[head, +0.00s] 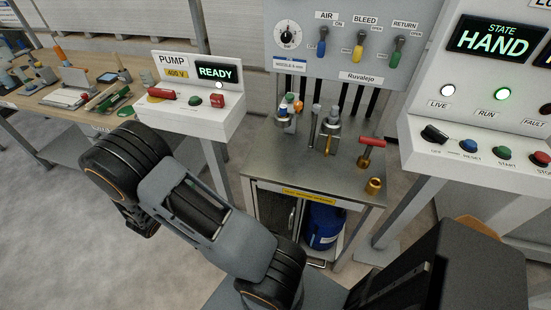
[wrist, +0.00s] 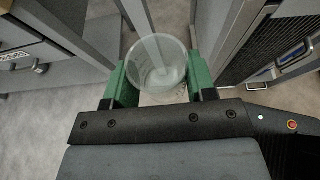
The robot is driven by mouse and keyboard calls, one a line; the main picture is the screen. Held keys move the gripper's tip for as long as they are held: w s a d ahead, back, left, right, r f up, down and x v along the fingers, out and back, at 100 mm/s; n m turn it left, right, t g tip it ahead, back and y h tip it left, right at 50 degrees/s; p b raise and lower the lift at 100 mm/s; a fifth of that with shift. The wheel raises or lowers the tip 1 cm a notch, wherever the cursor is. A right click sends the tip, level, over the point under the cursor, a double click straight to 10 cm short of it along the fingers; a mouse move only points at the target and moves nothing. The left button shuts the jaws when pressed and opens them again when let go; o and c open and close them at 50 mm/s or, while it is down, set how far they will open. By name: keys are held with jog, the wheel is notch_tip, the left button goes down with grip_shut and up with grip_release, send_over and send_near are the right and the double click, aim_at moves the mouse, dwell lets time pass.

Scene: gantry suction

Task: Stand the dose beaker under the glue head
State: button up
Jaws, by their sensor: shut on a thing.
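The dose beaker (wrist: 157,65) is a clear, round vessel in the wrist view, seen from above at a slant. My gripper (wrist: 157,82) has green fingers on both sides of the beaker and is shut on it. The beaker is held in the air above the grey floor. In the head view my arm reaches down to the left, and the beaker and fingertips are hidden. I cannot make out the glue head in either view.
A steel bench (head: 270,160) with small fittings and a red-handled valve (head: 371,145) stands ahead. The pump box (head: 190,95) reads READY. The right console (head: 480,100) reads HAND. A wooden table (head: 70,92) with tools is at left. Grey floor (head: 60,230) is clear at lower left.

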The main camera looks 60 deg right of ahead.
jog(key=s+d+r+m+g+b, duration=0.1)
jog(key=s+d+m+g, duration=0.1)
jog(key=d, duration=0.4)
jog(key=s+d+r+m+g+b, duration=0.1)
jog(key=s+d+m+g, duration=0.2)
jog(key=d, duration=0.4)
jog(key=s+d+r+m+g+b, duration=0.1)
jog(key=s+d+m+g+b, duration=0.1)
jog(key=s+d+m+g, duration=0.1)
jog(key=shift+s+d+r+m+g+y, duration=0.1)
jog(key=shift+d+m+g, duration=0.1)
jog(key=shift+d+g, duration=0.3)
jog(key=shift+w+d+r+m+g+y, duration=0.1)
jog(key=shift+d+r+m+g, duration=0.15)
jog(key=shift+d, duration=0.4)
jog(key=shift+s+d+m+g+y, duration=0.1)
jog(key=shift+d+m+g, duration=0.05)
jog(key=shift+d+g, duration=0.35)
jog(key=s+d, duration=0.2)
jog(key=d, duration=0.3)
jog(key=s+d+p, duration=0.1)
jog(key=s+d, duration=0.2)
jog(key=d, duration=0.2)
jog(key=s+d, duration=0.3)
jog(key=d, duration=0.2)
jog(key=shift+d, duration=0.25)
jog(key=shift+f+p, duration=0.35)
jog(key=shift+f, duration=1.35)
